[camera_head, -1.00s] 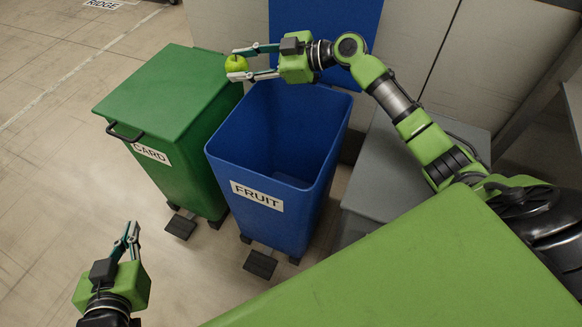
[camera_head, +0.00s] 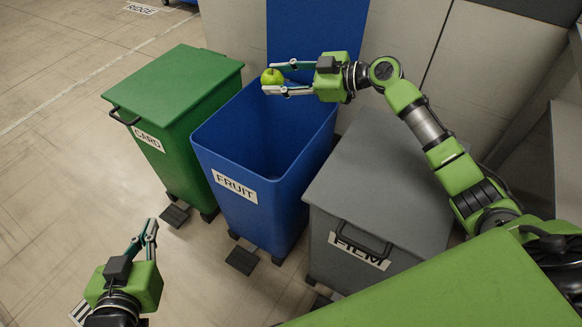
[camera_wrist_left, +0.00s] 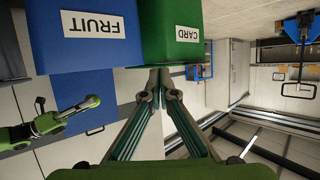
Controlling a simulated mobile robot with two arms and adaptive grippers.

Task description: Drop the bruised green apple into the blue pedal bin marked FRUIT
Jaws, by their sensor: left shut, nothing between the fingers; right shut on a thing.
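The green apple (camera_head: 272,75) is held between the fingertips of my right gripper (camera_head: 274,80), which is shut on it. No bruise can be made out at this size. The apple appears above the back rim of the blue pedal bin marked FRUIT (camera_head: 222,200); its height above the rim is hard to tell. The bin's blue lid (camera_head: 312,28) stands raised behind, and the visible inside looks empty. My left gripper (camera_head: 151,224) is shut and empty, low at front left, away from the bins. In the left wrist view, its fingertips (camera_wrist_left: 160,72) meet, and the FRUIT bin (camera_wrist_left: 65,55) shows upside down.
The green CARD bin (camera_head: 165,85), lid shut, stands left of the blue bin. The grey FILM bin (camera_head: 375,190), lid shut, stands on the right, under my right arm. Black pedals (camera_head: 242,260) stick out in front. The floor at left is clear.

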